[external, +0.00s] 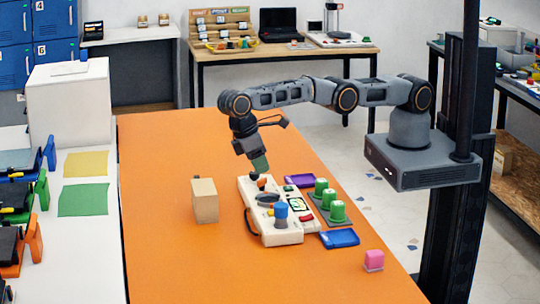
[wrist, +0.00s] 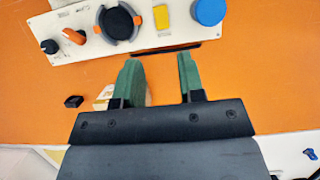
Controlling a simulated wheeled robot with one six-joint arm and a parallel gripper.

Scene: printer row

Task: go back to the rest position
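My gripper (external: 260,163) hangs above the back end of a cream control panel (external: 284,239) on the orange table (external: 160,270). In the wrist view the green fingers of my gripper (wrist: 160,75) are apart with nothing between them. The panel (wrist: 75,22) lies ahead of the fingertips, with an orange-and-dark knob (wrist: 75,36), a round black dial (wrist: 119,22), a yellow switch (wrist: 162,16) and a blue button (wrist: 208,11). The blue button also shows in the external view (external: 281,210). I cannot tell the exact height of the fingers above the table.
A cardboard-coloured box (external: 205,202) stands left of the panel. Green cylinders (external: 337,211), a purple tray (external: 300,180), a blue tray (external: 339,238) and a pink block (external: 374,260) lie to the right. The near left of the table is clear.

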